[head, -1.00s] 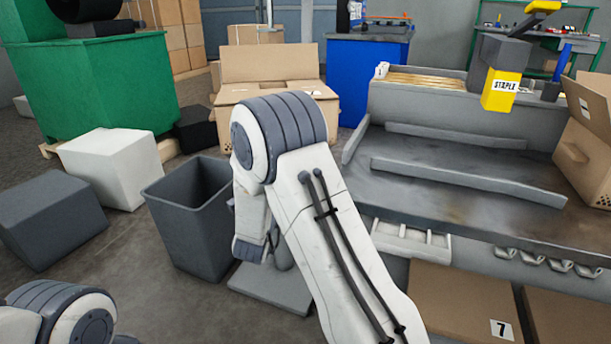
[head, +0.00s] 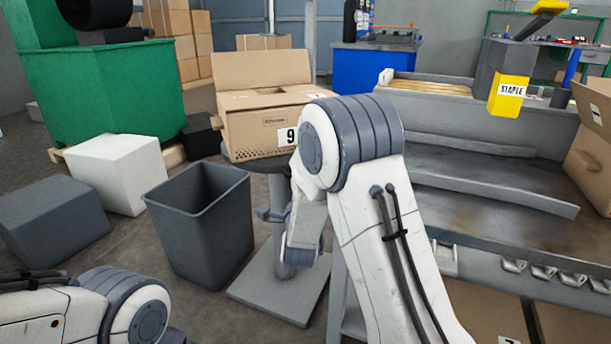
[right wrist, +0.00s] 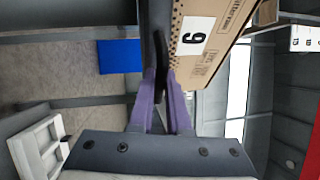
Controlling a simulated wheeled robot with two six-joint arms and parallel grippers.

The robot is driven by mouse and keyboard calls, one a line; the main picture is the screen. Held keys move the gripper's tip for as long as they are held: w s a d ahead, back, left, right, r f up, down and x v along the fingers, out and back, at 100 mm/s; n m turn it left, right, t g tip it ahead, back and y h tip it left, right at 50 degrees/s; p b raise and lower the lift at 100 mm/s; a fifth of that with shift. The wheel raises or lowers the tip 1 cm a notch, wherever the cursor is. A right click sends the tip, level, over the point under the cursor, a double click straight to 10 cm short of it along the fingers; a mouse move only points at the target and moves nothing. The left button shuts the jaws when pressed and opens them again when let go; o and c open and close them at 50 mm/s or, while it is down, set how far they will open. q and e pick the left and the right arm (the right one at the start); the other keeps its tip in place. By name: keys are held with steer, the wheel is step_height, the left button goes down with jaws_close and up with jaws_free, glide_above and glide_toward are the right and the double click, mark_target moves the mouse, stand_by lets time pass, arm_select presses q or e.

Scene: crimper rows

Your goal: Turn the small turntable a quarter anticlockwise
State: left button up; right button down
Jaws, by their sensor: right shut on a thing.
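The small turntable's pedestal (head: 262,268) stands left of the workbench, with an open cardboard box marked 9 (head: 265,118) on top. The disc under the box is mostly hidden. My right arm reaches down in front of the pedestal's right side, and its gripper is largely hidden in the head view. In the right wrist view my right gripper (right wrist: 162,88) has its purple fingers shut on a dark handle-like piece (right wrist: 160,50). The box marked 9 (right wrist: 208,40) is close beside it there. My left arm shows at the lower left, its gripper out of the picture.
A grey bin (head: 202,225) stands close left of the pedestal. A white block (head: 115,172) and a dark grey block (head: 52,215) lie further left. The workbench (head: 470,190) fills the right side. Bare floor shows between the blocks and the bin.

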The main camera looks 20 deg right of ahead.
steer(key=shift+a, duration=0.1)
steer(key=c, duration=0.9)
jaws_free()
steer(key=p+v, duration=0.2)
steer(key=v, duration=0.8)
steer(key=shift+s+a+f, duration=0.1)
steer(key=shift+s, duration=0.1)
